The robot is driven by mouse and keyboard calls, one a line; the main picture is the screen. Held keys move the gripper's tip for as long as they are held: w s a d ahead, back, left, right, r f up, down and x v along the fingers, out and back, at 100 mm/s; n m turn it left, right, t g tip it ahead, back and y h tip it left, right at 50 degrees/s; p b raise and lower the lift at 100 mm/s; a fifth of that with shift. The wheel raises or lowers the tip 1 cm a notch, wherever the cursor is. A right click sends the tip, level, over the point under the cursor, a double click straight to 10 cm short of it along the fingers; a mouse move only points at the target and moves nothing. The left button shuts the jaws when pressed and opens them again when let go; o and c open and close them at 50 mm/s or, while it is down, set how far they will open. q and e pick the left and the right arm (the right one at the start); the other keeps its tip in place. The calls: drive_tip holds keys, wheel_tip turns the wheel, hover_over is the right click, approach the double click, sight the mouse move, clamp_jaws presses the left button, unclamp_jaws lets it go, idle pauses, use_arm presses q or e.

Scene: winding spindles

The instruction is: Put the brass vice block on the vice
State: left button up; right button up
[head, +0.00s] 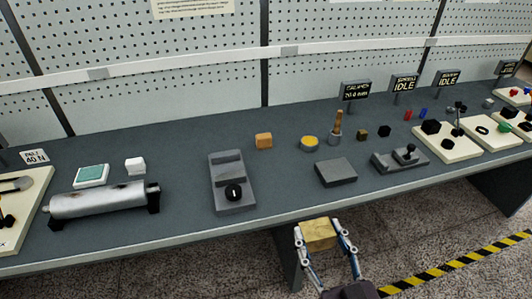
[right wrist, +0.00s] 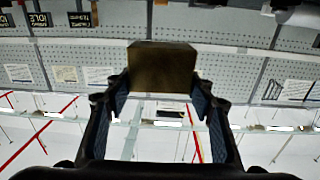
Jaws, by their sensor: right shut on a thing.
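The brass vice block (head: 319,233) is a yellow-brown cube held between the two fingers of my right gripper (head: 322,240). The gripper is in front of the bench, beyond its front edge, apart from the bench top. In the right wrist view the block (right wrist: 162,68) sits between the fingertips of the gripper (right wrist: 160,92), its near face dark. A grey device with a raised jaw and a round black knob, which looks like the vice (head: 232,183), stands on the bench, up and left of the block. My left gripper is not in view.
A flat grey block (head: 336,172) lies on the bench behind my gripper. An orange block (head: 264,141), a yellow-topped round piece (head: 309,143) and a wooden-handled tool (head: 336,127) stand farther back. A metal cylinder (head: 100,201) lies at left. The bench's front edge (head: 200,236) is clear.

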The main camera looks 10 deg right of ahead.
drive_tip(key=w+r+p, duration=0.3)
drive_tip(key=w+p, duration=0.4)
drive_tip(key=w, duration=0.8)
drive_tip(key=w+d+r+p, duration=0.1)
drive_tip(key=w+r+p, duration=0.2)
drive_tip(key=w, duration=1.2)
drive_tip(key=p, duration=0.3)
drive_tip(key=shift+w+y+p, duration=0.3)
drive_tip(key=shift+p, duration=0.1)
drive_tip(key=shift+f, duration=0.1)
wheel_tip(320, 180, down, 15)
drive_tip(key=b, duration=1.2)
drive_tip(key=shift+f+b, duration=2.3)
drive_tip(key=shift+b, duration=0.15)
